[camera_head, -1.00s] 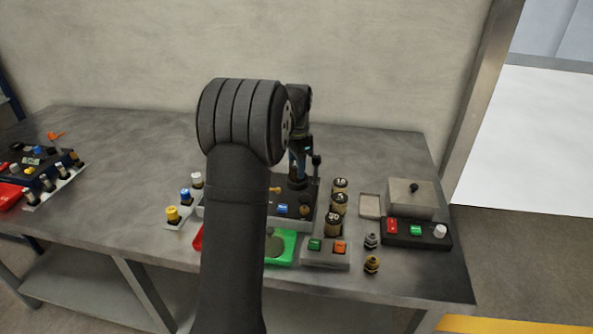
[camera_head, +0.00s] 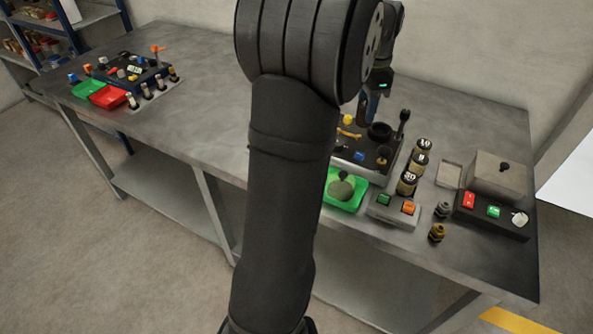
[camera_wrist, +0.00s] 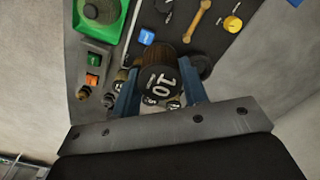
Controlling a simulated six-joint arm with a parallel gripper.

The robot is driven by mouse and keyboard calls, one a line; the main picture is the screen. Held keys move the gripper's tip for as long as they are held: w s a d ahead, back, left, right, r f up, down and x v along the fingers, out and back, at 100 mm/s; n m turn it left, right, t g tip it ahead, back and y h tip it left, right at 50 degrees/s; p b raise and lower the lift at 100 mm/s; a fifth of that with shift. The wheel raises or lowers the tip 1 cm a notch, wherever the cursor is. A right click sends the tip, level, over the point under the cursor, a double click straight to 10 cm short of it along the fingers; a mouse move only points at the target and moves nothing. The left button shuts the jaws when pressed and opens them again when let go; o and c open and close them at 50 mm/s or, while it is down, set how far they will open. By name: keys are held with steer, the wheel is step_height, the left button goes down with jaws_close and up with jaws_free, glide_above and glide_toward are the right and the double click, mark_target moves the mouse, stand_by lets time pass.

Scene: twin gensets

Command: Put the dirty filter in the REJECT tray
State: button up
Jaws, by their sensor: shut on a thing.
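A brown cylindrical filter with a black cap marked 10 (camera_wrist: 165,80) is between the two blue fingers of my gripper (camera_wrist: 158,98) in the wrist view. My gripper is shut on it. In the head view, my gripper (camera_head: 369,106) is above the dark panel, near its dark ring, and the filter cannot be made out there. My arm covers the area left of the near green tray, and no near red tray shows. A red tray (camera_head: 107,97) lies at the far left by the other unit. No REJECT label is readable.
A green tray (camera_head: 345,190) holds a round greenish thing. Several filters, including one marked 30 (camera_head: 407,183), stand right of the dark panel (camera_head: 368,150). A button box (camera_head: 395,207), a grey lidded box (camera_head: 497,175) and fittings are nearby. The middle of the table is clear.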

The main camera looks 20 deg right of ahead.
steer(key=s+a+f, duration=0.3)
steer(key=s+a, duration=0.5)
steer(key=a, duration=0.3)
steer(key=w+a+f, duration=0.2)
steer(key=w, duration=0.1)
steer(key=w+a+f, duration=0.2)
steer(key=w, duration=0.1)
steer(key=w+a+f, duration=0.2)
steer(key=a+f, duration=0.1)
steer(key=shift+w, duration=0.4)
steer(key=shift+f, duration=2)
steer(key=shift+f, duration=0.2)
steer(key=o, duration=1)
steer(key=shift+r, duration=0.1)
